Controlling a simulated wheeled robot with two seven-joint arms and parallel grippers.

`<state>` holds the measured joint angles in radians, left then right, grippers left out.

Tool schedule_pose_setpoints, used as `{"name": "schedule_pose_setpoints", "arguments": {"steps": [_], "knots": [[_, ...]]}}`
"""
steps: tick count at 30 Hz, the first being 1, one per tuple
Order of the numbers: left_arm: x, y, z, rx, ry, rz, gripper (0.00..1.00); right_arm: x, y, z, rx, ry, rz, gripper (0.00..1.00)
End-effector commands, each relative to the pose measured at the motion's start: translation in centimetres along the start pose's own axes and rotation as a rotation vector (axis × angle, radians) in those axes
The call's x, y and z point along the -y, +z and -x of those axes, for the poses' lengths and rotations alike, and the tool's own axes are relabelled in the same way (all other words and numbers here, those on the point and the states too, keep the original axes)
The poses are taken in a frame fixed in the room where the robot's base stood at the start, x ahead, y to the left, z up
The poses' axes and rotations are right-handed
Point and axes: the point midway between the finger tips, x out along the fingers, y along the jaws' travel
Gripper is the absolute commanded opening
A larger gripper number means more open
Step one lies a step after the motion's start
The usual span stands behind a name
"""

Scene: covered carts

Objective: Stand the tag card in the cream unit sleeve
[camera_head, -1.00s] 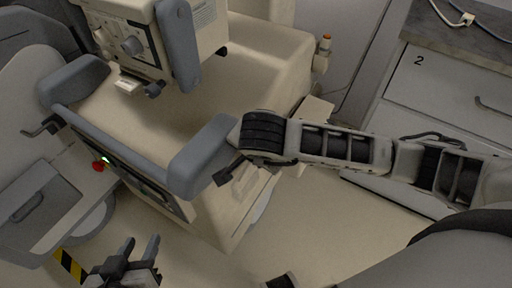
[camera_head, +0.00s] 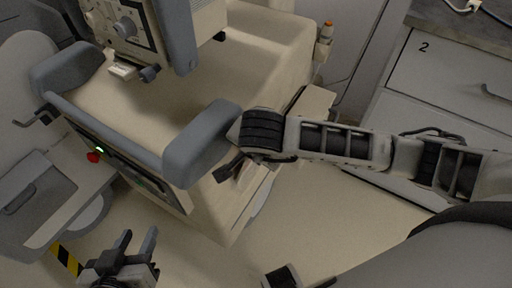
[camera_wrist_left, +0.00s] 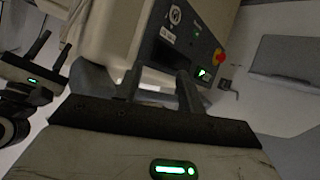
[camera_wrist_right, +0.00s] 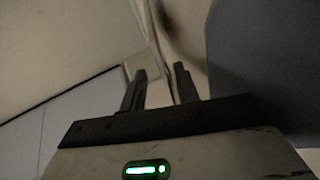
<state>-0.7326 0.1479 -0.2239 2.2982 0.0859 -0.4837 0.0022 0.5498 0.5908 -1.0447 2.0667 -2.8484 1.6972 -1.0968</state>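The cream unit (camera_head: 270,60) is a large cart body with grey padded handles, filling the upper left of the head view. I cannot make out the tag card in any view. I cannot surely pick out the sleeve; a cream plate (camera_head: 314,102) juts from the unit's right side behind my right forearm. My right gripper (camera_wrist_right: 160,72) is open with no card visible between its fingers, close to a cream surface. In the head view its arm reaches the unit's near corner. My left gripper (camera_head: 136,240) is open and empty, low at the left, over the floor.
A grey handle (camera_head: 200,145) lies close beside my right wrist. The unit's front panel carries a red button (camera_head: 94,156) and a green light. A drawer cabinet (camera_head: 440,90) marked 2 stands at the right. The floor (camera_head: 310,225) before the unit is clear.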

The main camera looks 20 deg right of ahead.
Motion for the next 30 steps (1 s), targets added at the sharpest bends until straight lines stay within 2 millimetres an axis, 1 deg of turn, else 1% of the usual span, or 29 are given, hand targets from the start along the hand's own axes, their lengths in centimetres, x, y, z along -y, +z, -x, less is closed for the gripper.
{"name": "schedule_pose_setpoints", "arguments": {"steps": [7,11,14,18,23,24,27,30], "knots": [[0.0,-0.2,-0.1,-0.003,0.000,-0.001,0.39,0.0,0.0,0.3,0.000,0.000,0.000,0.31],[0.0,-0.5,0.0,-0.005,0.000,-0.002,0.39,0.1,-0.1,1.9,-0.001,-0.004,0.002,0.31],[0.0,-0.8,0.1,-0.004,0.000,-0.001,0.39,0.2,-0.1,4.1,0.000,-0.006,0.003,0.31],[0.0,-1.1,0.2,-0.002,0.000,0.000,0.39,0.2,-0.1,7.6,-0.001,-0.008,0.002,0.31],[0.1,-1.2,0.2,0.007,-0.003,0.001,0.39,0.2,-0.1,11.5,-0.001,-0.008,0.003,0.31],[-0.1,-2.1,0.8,0.014,-0.003,0.003,0.39,0.4,-0.4,12.8,-0.004,-0.006,0.005,0.31],[-0.1,-2.5,1.2,0.027,-0.005,0.013,0.39,0.3,-0.4,14.4,-0.004,-0.002,0.004,0.31],[-0.1,-2.5,1.2,0.039,-0.007,0.024,0.39,0.2,-0.3,15.4,-0.003,-0.003,0.002,0.31]]}}
